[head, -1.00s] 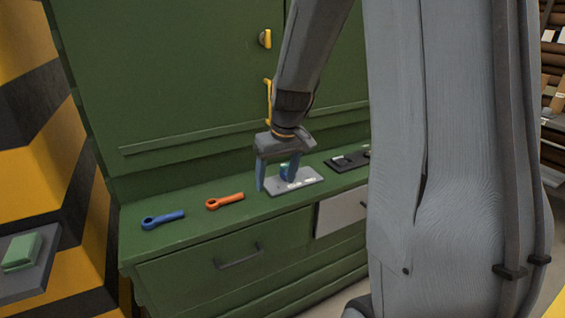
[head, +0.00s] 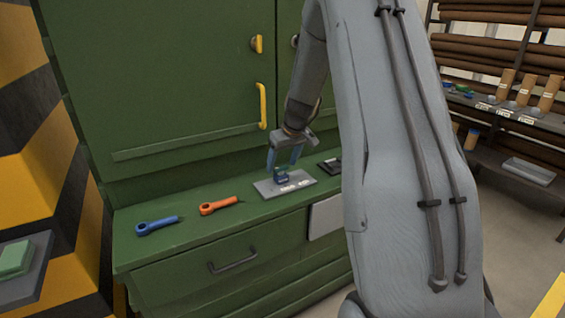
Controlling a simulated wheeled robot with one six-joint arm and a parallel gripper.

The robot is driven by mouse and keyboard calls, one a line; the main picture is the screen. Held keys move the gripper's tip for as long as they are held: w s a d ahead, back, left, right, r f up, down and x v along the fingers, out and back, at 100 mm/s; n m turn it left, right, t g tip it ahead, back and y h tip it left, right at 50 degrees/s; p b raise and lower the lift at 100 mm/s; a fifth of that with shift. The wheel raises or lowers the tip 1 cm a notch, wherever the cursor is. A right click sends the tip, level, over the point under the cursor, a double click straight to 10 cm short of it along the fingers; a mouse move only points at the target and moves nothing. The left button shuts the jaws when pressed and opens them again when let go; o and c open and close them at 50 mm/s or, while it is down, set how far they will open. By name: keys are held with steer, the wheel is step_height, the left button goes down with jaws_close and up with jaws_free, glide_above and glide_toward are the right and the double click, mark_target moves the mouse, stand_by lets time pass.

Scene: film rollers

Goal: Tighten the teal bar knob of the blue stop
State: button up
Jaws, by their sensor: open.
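A grey plate (head: 266,189) with white labels lies on the green bench top. The small blue stop (head: 282,179) stands on it, near its middle. My gripper (head: 283,167) points down just above the stop, with its two blue-grey fingers spread apart. The teal bar knob is too small and too covered by the fingers to make out clearly. I cannot tell whether the fingers touch it.
A dark block (head: 330,166) lies right of the plate. Green cabinet doors (head: 180,80) with a yellow handle (head: 262,105) rise behind.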

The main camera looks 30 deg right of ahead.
steer(key=shift+w+f, duration=0.1)
steer(key=shift+f, duration=0.1)
steer(key=c, duration=1.1)
steer(key=shift+o, duration=0.2)
